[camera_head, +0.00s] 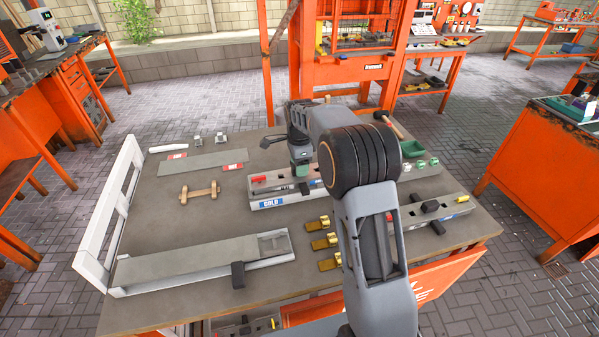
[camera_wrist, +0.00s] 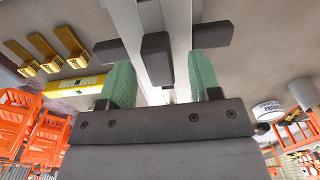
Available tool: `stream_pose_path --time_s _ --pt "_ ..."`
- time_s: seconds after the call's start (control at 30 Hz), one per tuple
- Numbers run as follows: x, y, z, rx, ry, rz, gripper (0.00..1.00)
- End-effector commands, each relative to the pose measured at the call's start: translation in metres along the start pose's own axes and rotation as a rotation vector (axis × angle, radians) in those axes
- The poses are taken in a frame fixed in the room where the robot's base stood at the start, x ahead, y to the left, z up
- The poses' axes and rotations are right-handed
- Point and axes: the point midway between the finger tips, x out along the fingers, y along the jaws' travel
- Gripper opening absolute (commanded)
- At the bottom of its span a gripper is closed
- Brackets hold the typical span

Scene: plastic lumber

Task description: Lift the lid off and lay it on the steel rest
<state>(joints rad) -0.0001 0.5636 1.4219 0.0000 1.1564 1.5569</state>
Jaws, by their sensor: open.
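My gripper (camera_wrist: 160,85) is open in the wrist view, with green-padded fingers apart on either side of a dark upright handle (camera_wrist: 157,60). The handle stands on a long light-grey bar, seemingly the lid (camera_wrist: 178,25), with a dark crosspiece behind it. I cannot tell whether the pads touch the handle. In the head view my gripper (camera_head: 300,166) is over the grey mould marked COLD (camera_head: 268,203), and partly hides its top.
A second mould (camera_head: 435,212) with a dark handle stands right, partly behind my arm. Brass clamps (camera_head: 323,242) lie near the front. A wooden piece (camera_head: 200,191) lies left. A white frame (camera_head: 110,210) edges the table, beside a long grey slab (camera_head: 185,262).

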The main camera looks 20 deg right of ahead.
Motion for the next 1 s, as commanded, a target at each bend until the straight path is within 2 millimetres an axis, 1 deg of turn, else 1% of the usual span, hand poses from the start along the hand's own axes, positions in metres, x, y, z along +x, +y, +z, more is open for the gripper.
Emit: stream_pose_path --time_s 0.03,0.17,0.43,1.0 --pt "0.006 0.001 0.0 0.0 0.0 0.003 0.57" --pt "0.015 0.0 0.0 0.0 0.0 0.0 0.57" --pt "0.017 0.0 0.0 0.0 0.0 0.0 0.57" --pt "0.016 0.0 0.0 0.0 0.0 0.0 0.03"
